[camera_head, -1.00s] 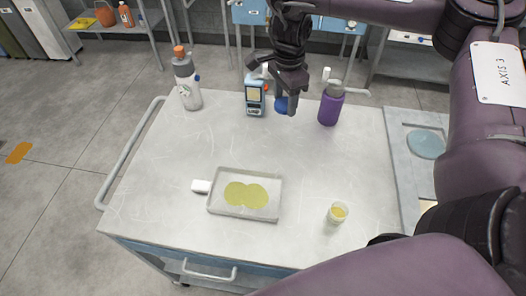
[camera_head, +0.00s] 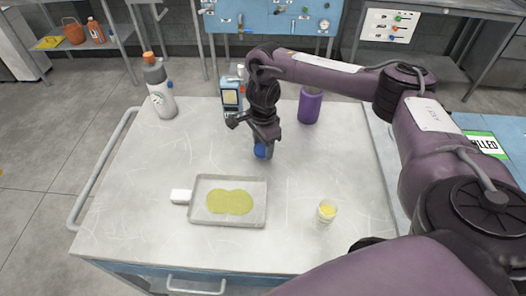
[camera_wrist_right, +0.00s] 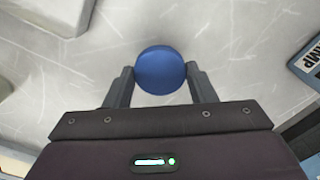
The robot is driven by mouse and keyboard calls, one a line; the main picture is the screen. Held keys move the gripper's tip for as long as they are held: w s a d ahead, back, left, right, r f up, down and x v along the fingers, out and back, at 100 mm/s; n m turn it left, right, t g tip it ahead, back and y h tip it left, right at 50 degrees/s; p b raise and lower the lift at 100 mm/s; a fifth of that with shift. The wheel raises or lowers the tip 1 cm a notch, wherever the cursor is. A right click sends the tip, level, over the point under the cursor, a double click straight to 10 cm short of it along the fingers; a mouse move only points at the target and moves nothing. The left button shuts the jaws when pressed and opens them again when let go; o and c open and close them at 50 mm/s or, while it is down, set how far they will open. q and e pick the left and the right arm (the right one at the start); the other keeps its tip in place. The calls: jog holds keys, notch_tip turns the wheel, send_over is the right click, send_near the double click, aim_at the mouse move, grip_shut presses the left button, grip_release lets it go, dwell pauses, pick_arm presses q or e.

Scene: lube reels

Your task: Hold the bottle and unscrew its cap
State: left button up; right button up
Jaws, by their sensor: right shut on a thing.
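My right gripper (camera_head: 262,146) is shut on a round blue piece (camera_head: 261,152), which looks like a cap or ball. The wrist view shows this blue piece (camera_wrist_right: 160,70) between the two fingers. It is over the table behind the tray's right corner. My left gripper is not in view.
A shallow tray (camera_head: 193,214) with yellow liquid lies on the table (camera_head: 140,185) in front of my gripper. A small cup (camera_head: 326,212) of yellow stuff stands to its right. A blue device (camera_head: 229,98) stands behind the gripper. The table's left side is mostly clear.

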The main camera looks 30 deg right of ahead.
aim_at(263, 148)
jog(key=shift+f, duration=1.25)
jog(key=shift+f+b, duration=0.25)
jog(key=shift+b, duration=0.25)
jog(key=o, duration=1.1)
jog(key=shift+r, duration=0.1)
jog(key=shift+r+p, duration=0.3)
jog(key=shift+p, duration=0.15)
notch_tip(263, 148, up, 12)
jog(key=p, duration=0.3)
